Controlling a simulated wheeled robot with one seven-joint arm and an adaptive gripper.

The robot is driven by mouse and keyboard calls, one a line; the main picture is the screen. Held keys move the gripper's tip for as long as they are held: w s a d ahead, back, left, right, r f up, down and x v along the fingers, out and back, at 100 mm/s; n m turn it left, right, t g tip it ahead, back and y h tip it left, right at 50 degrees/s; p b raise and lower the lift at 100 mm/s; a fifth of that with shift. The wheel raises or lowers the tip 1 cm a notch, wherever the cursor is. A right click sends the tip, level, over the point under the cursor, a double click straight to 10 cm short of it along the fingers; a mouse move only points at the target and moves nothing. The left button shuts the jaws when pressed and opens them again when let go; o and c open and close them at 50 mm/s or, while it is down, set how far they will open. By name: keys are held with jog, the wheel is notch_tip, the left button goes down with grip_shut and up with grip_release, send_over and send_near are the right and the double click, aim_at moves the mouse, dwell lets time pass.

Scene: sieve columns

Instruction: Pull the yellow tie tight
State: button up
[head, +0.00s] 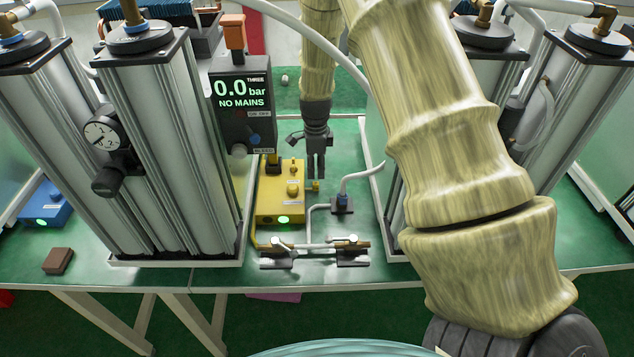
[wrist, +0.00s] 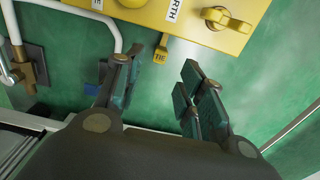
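In the head view the tie (head: 316,186) shows as a small yellow spot at the right side of the yellow box (head: 268,208). My gripper (head: 316,175) points down just above the tie. In the wrist view my gripper (wrist: 158,78) is open and empty, with its two fingers apart. The tie shows just beyond the gap between the fingertips; I cannot tell how far below them it lies.
A yellow knob (wrist: 222,20) sits on the box close by. Metal columns (head: 165,140) and a pressure display (head: 240,90) flank the left.

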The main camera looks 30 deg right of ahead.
aim_at(316, 183)
jog(key=shift+f+p, duration=0.8)
jog(key=shift+f, duration=3.15)
jog(key=shift+c, duration=0.3)
grip_shut()
